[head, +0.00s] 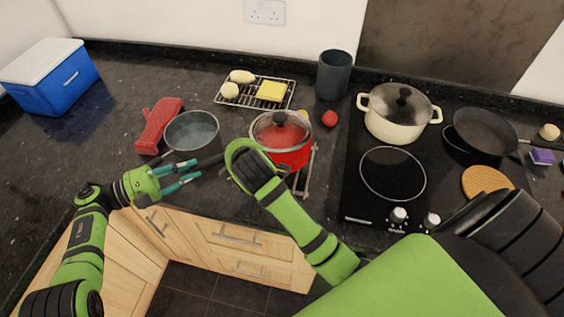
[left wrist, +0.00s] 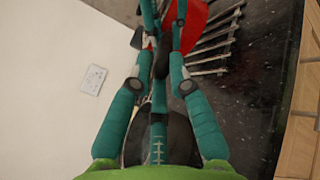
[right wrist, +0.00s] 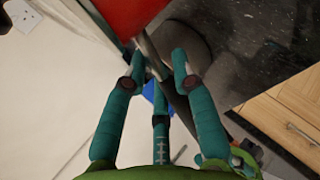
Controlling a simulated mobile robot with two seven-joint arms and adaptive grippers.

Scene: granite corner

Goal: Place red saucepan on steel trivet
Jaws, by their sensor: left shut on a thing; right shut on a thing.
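The red saucepan (head: 288,157) with a glass lid is over the steel trivet (head: 309,177), whose bars show at its right and front. I cannot tell whether its base touches the bars. Its red side also shows in the left wrist view (left wrist: 196,20) and the right wrist view (right wrist: 125,14). My left gripper (head: 200,170) is shut on the saucepan's dark handle, left of the pan. My right gripper (right wrist: 160,66) is shut on the handle close to the pan; in the head view its own arm hides its fingers.
A grey pot (head: 192,131) and a red oven mitt (head: 158,126) stand left of the saucepan. A wire rack (head: 284,101) and dark canister (head: 334,75) are behind. The hob at the right carries a cream pot (head: 397,121) and a black frying pan (head: 480,133).

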